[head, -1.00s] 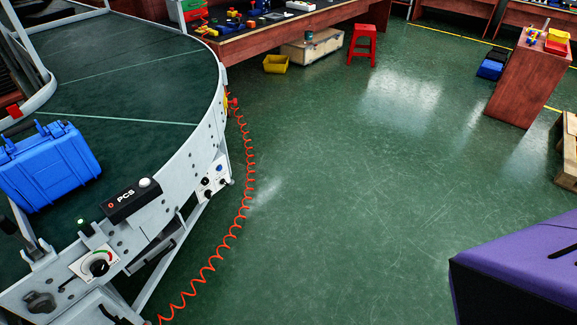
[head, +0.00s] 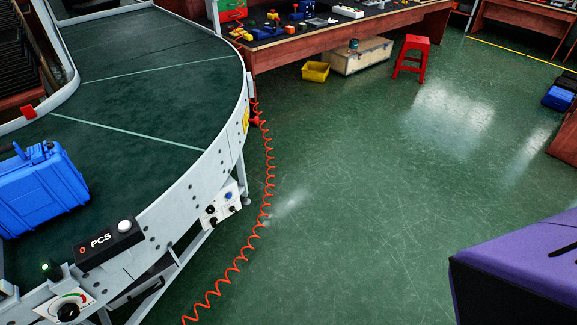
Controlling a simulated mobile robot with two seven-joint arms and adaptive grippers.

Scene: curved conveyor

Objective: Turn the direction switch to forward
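The curved conveyor (head: 197,168) fills the left side of the head view. On its near rail is a round black dial (head: 68,311) on a white plate with a green-to-red scale, cut close by the bottom edge. A small white control box (head: 222,204) with black knobs and a blue part hangs on the outer side rail. I cannot tell which control is the direction switch, and no switch position can be read. A black PCS box (head: 104,244) with a white button sits on the rail. Neither of my grippers is in view.
A blue case (head: 42,190) lies on the belt. A lit green lamp (head: 46,268) is near the dial. A coiled orange hose (head: 240,262) runs along the floor beside the conveyor. A red stool (head: 411,57) and workbench (head: 350,36) are farther back. The green floor between is open.

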